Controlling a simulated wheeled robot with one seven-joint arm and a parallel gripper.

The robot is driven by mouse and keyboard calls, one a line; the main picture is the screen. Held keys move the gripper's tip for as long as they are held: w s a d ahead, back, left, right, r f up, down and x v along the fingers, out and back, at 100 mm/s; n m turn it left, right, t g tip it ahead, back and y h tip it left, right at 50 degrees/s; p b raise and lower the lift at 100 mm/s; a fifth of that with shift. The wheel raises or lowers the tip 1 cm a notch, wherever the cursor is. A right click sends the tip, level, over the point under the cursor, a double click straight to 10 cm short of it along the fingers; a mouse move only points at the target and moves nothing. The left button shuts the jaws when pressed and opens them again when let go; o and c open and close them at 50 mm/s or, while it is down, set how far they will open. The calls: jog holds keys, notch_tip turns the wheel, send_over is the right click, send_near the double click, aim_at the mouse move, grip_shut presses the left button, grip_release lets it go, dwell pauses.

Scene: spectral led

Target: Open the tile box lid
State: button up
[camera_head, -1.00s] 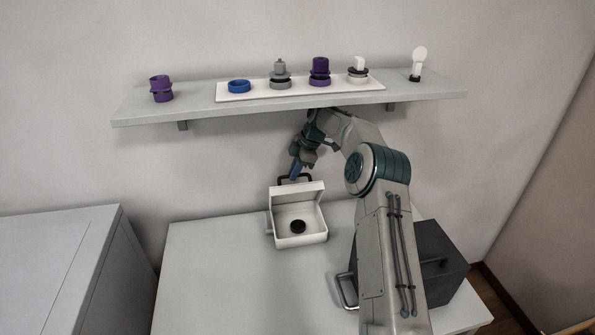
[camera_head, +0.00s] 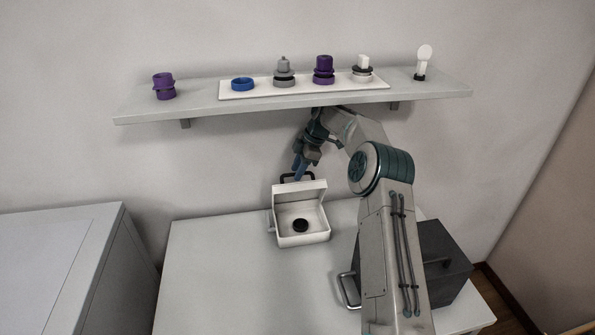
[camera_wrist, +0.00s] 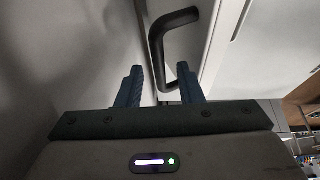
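The white tile box (camera_head: 303,239) stands on the table with its lid (camera_head: 300,195) raised upright at the back. A dark round piece (camera_head: 300,225) lies inside the box. The lid has a black handle, which in the wrist view (camera_wrist: 172,45) runs down toward the gap between my fingers. My gripper (camera_head: 299,172) is behind and above the lid, near the handle.
A shelf (camera_head: 200,111) above my gripper carries a white tray (camera_head: 300,86) with several optical parts, a purple part (camera_head: 163,87) and a white round-topped part (camera_head: 423,60). A dark grey box (camera_head: 445,265) stands at the table's right. The table's left (camera_head: 215,270) is clear.

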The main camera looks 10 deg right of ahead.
jog(key=shift+s+d+r+b, duration=0.1)
jog(key=shift+d+r+b, duration=0.25)
jog(key=shift+d+r, duration=0.65)
jog(key=s+d+b, duration=0.1)
jog(key=d, duration=1)
jog(key=shift+c, duration=0.2)
